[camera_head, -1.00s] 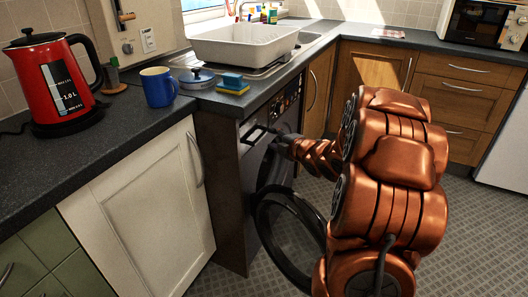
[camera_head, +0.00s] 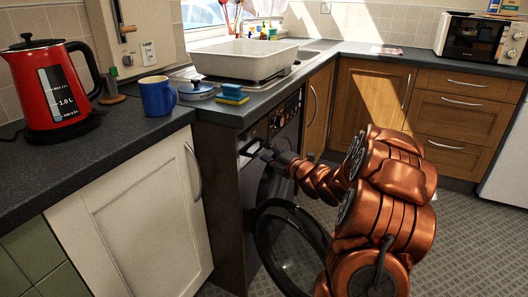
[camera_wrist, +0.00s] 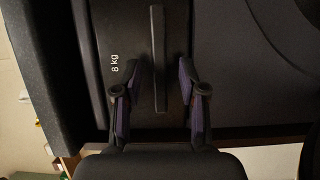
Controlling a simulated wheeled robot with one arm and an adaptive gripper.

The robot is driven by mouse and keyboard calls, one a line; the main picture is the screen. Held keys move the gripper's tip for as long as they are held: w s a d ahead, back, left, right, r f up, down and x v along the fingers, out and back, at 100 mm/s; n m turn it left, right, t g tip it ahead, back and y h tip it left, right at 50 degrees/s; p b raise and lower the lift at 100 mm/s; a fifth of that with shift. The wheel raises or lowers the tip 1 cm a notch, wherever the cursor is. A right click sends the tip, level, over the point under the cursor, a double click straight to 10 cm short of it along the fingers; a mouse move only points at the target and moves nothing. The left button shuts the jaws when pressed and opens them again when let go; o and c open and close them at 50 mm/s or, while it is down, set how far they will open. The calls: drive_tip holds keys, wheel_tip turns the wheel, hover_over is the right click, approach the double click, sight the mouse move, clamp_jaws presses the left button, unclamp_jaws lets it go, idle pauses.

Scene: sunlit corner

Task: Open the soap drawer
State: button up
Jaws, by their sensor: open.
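The dark washing machine (camera_head: 283,125) stands under the counter, with the soap drawer (camera_head: 249,148) at the upper left of its front. In the wrist view the drawer front (camera_wrist: 122,40) is a dark panel marked "8 kg", with a thin bar handle (camera_wrist: 158,58). My gripper (camera_head: 262,151) is at the drawer. In the wrist view my gripper (camera_wrist: 158,70) is open, with one finger on each side of the handle and a gap to it on both sides. Whether the drawer stands out at all cannot be told.
The washing machine's round door (camera_head: 268,232) hangs open below my arm. A white cabinet (camera_head: 135,215) is to the left. The counter holds a red kettle (camera_head: 62,90), a blue mug (camera_head: 157,96), a sponge (camera_head: 232,93) and a white basin (camera_head: 245,60). Patterned floor (camera_head: 447,225) is free at right.

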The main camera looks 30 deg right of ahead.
drive_tip(key=shift+w+a, duration=0.15)
drive_tip(key=shift+w, duration=0.9)
clamp_jaws()
